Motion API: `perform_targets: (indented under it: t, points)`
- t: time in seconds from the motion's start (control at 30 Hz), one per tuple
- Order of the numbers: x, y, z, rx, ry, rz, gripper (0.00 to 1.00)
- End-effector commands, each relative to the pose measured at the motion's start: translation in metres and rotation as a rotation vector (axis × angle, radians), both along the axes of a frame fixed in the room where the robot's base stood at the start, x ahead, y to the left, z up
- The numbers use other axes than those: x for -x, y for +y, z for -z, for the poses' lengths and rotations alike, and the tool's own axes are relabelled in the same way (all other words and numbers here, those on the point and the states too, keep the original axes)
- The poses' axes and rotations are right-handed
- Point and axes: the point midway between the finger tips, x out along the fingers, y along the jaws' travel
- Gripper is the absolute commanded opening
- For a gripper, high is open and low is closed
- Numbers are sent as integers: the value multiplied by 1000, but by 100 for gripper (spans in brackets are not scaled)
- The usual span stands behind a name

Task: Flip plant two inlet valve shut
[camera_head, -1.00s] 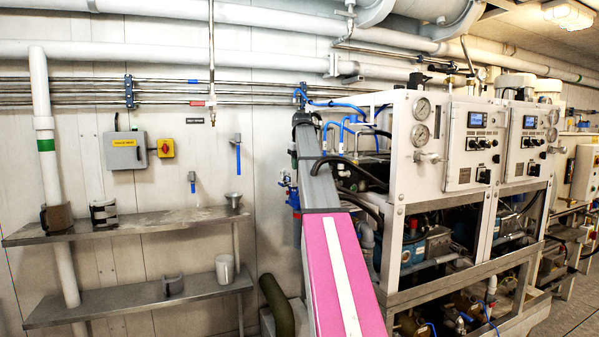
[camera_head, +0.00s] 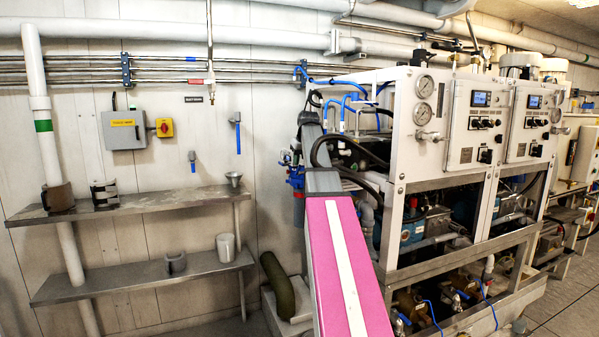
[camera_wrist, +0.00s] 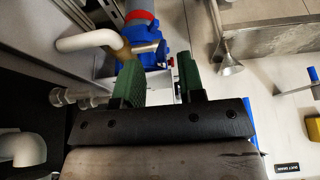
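My gripper (camera_wrist: 158,68) shows in the wrist view as two green fingers standing apart, with nothing held between them. Just beyond the fingertips is a blue valve-like fitting (camera_wrist: 175,40) with a red ring, a metal lever-like piece (camera_wrist: 145,48) and a small red knob. I cannot tell whether the fingers touch any of these. In the head view, my pink and grey arm hides the gripper's fingers. Blue fittings (camera_head: 294,176) show just left of the arm beside the machine frame. I cannot read which valve belongs to plant two.
The white machine frame (camera_head: 408,165) with gauges and two control panels stands right of my arm. Two metal shelves (camera_head: 150,203) are on the left wall. In the wrist view, a white pipe elbow (camera_wrist: 90,40) lies close left of the fingers and a funnel (camera_wrist: 226,62) lies right.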

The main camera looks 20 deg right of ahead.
Motion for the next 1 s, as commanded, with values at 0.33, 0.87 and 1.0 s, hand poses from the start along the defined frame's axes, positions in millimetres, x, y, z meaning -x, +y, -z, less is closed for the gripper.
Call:
perform_targets:
  t: [0.33,0.87,1.0]
  points:
    - [-18,1,44,0,1,0,36]
    - [-21,1,50,0,0,0,0]
    - [-21,1,50,0,0,0,0]
